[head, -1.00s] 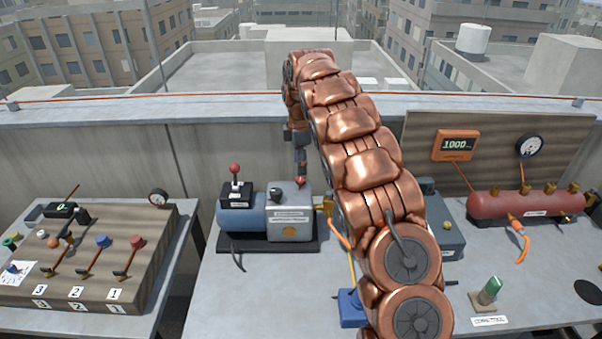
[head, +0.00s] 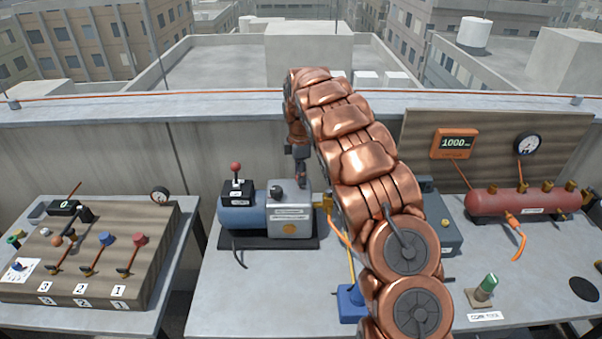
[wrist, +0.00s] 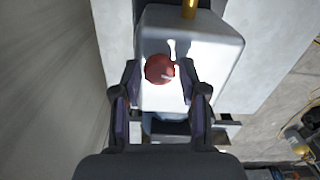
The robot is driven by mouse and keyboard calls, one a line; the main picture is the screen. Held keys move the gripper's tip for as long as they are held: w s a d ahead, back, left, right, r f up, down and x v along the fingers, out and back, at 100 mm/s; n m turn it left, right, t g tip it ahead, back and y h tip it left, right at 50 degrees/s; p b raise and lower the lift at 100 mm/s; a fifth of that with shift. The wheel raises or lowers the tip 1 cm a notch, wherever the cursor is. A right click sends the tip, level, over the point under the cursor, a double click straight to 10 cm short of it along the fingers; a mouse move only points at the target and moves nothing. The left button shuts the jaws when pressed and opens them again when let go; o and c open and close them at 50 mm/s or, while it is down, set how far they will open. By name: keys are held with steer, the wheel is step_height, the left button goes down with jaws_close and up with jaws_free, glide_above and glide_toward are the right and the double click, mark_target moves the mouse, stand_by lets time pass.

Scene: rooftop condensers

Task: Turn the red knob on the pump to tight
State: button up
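The pump (head: 290,212) sits on the middle table, with a blue motor body at left and a light grey housing at right. Its red knob (wrist: 159,69) stands on the housing top in the wrist view, with a small pale pointer mark on its right side. In the head view I cannot make out the knob; my gripper covers its place. My gripper (wrist: 160,82) is open, pointing down over the housing. Its fingertips lie on either side of the knob in the wrist view, with gaps on both sides. I cannot tell their exact height above it.
A black switch box (head: 237,189) with a red-balled lever stands left of my gripper on the pump. A brass fitting (head: 327,202) with an orange hose is close at right. The parapet wall (head: 240,150) rises behind. Free tabletop (head: 250,290) lies in front.

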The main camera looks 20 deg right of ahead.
jaws_close()
steer(key=shift+f, duration=0.1)
